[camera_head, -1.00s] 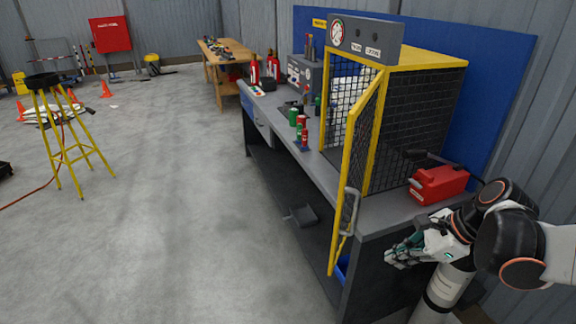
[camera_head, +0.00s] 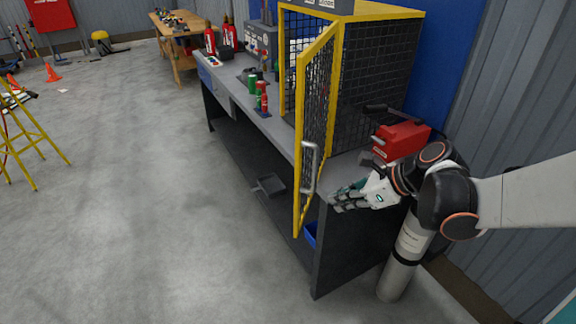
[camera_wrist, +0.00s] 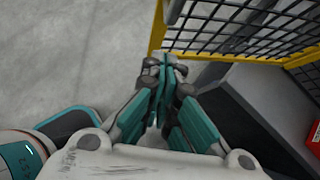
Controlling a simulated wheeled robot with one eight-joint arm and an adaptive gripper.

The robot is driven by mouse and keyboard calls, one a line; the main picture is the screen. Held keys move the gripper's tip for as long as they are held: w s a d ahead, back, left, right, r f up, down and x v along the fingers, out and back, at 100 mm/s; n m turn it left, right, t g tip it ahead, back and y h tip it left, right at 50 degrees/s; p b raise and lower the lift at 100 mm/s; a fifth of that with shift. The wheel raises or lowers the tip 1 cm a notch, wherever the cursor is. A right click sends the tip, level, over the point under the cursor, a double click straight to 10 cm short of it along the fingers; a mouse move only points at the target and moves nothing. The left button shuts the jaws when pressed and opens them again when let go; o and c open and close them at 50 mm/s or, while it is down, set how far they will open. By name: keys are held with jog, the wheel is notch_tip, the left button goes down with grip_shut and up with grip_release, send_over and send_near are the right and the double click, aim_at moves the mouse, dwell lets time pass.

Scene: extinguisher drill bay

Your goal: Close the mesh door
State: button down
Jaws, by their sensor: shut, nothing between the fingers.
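The yellow-framed mesh door (camera_head: 318,125) stands open in the head view, swung out past the front edge of the bench. A grey handle (camera_head: 310,168) is on its near, free side. The yellow mesh cage (camera_head: 376,75) stands on the bench behind it. My gripper (camera_head: 338,200) is shut and empty, just right of the door's lower part near the bench's end. In the wrist view, my gripper's fingers (camera_wrist: 165,65) are together, close to the door's yellow frame and mesh (camera_wrist: 235,28). I cannot tell whether they touch the door.
A red fuel can (camera_head: 402,140) sits on the bench (camera_head: 345,165) beside the cage, close above my gripper. Green and red cans (camera_head: 258,92) stand on the bench left of the door.

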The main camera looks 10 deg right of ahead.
jog(key=shift+w+a+r, duration=0.15)
jog(key=shift+w+a, duration=0.75)
jog(key=shift+a, duration=0.2)
